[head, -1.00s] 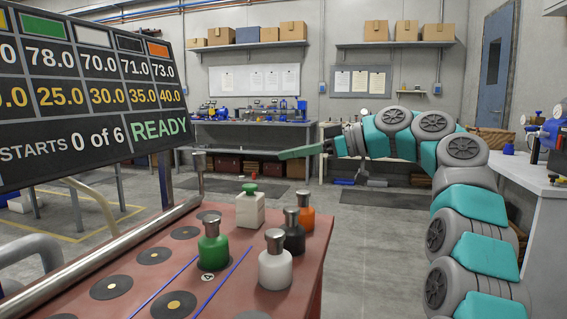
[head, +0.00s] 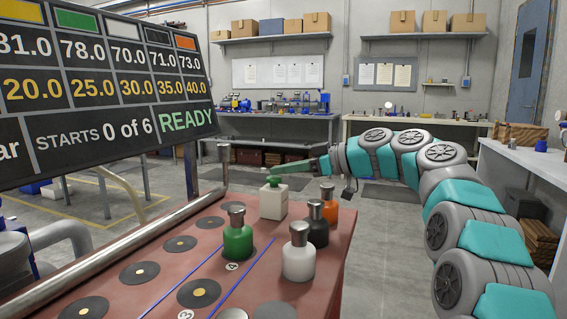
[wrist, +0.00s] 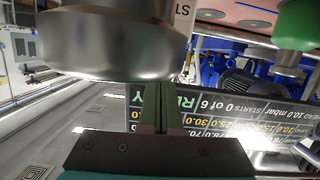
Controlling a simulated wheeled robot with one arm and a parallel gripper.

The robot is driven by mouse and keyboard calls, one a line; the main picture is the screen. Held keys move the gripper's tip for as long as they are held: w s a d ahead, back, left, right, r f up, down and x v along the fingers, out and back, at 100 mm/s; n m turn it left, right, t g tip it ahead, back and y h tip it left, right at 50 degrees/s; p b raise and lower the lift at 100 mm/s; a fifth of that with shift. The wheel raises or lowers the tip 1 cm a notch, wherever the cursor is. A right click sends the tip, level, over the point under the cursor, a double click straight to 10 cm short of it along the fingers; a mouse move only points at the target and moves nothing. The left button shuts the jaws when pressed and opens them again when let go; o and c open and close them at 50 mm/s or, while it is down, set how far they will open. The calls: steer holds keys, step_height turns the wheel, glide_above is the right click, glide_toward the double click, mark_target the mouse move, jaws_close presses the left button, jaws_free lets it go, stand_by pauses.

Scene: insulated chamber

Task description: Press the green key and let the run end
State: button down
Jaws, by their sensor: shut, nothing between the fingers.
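The green key (head: 274,181) is a green mushroom-shaped cap on a small white box (head: 273,204) near the back edge of the red table. My gripper (head: 268,171) is shut and empty. In the head view its thin greenish fingers come in from the right, and their tips appear just above or behind the green cap; I cannot tell whether they touch it. The closed fingers also show in the wrist view (wrist: 161,105), below a large metal cap. The display board (head: 100,100) reads READY and STARTS 0 of 6; it shows upside down in the wrist view (wrist: 215,115).
Green (head: 237,242), white (head: 298,262), black (head: 318,232) and orange (head: 328,213) bottles with metal caps stand close to the key on the red table (head: 322,275). A metal rail (head: 120,227) runs along its left side. Open floor lies behind.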

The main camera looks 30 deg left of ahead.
steer(key=shift+f, duration=0.25)
